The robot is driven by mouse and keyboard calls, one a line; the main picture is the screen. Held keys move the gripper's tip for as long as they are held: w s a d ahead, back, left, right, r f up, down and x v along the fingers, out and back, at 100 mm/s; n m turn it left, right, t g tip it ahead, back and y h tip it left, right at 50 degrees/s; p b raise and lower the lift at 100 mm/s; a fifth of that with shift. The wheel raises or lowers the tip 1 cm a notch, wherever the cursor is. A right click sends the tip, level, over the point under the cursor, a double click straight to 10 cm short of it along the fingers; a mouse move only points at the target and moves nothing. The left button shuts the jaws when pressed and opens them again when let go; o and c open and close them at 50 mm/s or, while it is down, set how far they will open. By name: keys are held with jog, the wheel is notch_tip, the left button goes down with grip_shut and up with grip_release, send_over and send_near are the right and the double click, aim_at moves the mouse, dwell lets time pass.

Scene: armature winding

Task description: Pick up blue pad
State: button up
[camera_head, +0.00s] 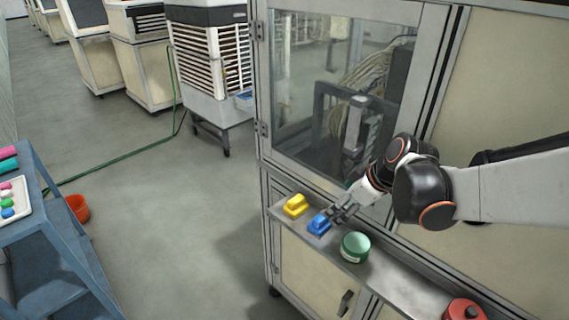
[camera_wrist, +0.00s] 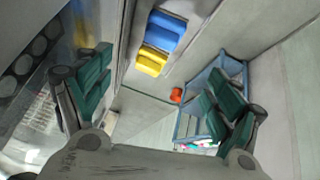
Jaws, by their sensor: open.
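The blue pad (camera_head: 318,224) lies on the narrow metal shelf (camera_head: 392,283) on the front of the machine, beside a yellow pad (camera_head: 295,205). My gripper (camera_head: 341,212) is just to the right of the blue pad and a little above the shelf; I cannot tell whether it touches the pad. In the wrist view the blue pad (camera_wrist: 165,33) shows at the top, beyond the fingers, with the yellow pad (camera_wrist: 151,60) below it. The green fingers (camera_wrist: 158,88) are spread wide with nothing between them.
A green round container (camera_head: 355,247) stands on the shelf right of my gripper, and a red one (camera_head: 464,310) farther right. The glazed machine door (camera_head: 340,85) rises behind the shelf. A blue rack (camera_head: 58,240) and an orange bucket (camera_head: 77,208) are at the left; the floor between is clear.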

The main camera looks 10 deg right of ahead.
aim_at(322, 218)
jog(key=b+x, duration=0.2)
jog(key=x, duration=0.6)
jog(key=shift+f, duration=0.3)
jog(key=shift+b+x, duration=1.3)
jog(key=shift+x, duration=1.5)
jog(key=shift+s, duration=0.2)
jog(key=c, duration=1.1)
